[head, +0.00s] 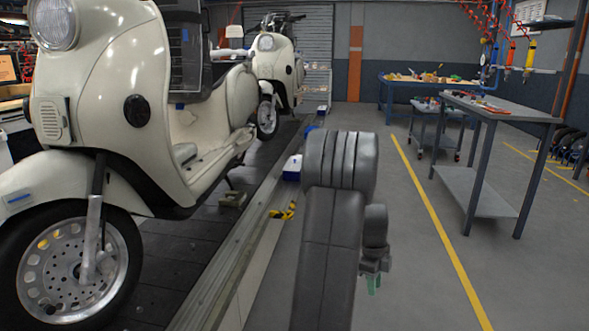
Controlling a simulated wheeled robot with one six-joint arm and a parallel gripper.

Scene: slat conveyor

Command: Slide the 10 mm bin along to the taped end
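Small blue bins with white tops or labels stand along the ledge (247,265) at the conveyor's right side. The nearest bin (292,168) is blue and white; another blue bin (311,128) is farther back, partly behind my arm. No label is readable, so I cannot tell which is the 10 mm bin. Yellow and black tape (284,211) lies nearer to me than the nearest bin. My gripper (374,284), with greenish fingertips, hangs low right of my arm, over the floor and apart from the bins. Its finger gap is too small to make out.
A cream scooter (110,95) fills the left on the dark slat conveyor (165,262), with another scooter (272,58) behind. A grey steel table (500,105) stands at right. A yellow line (430,205) crosses the open floor between table and ledge.

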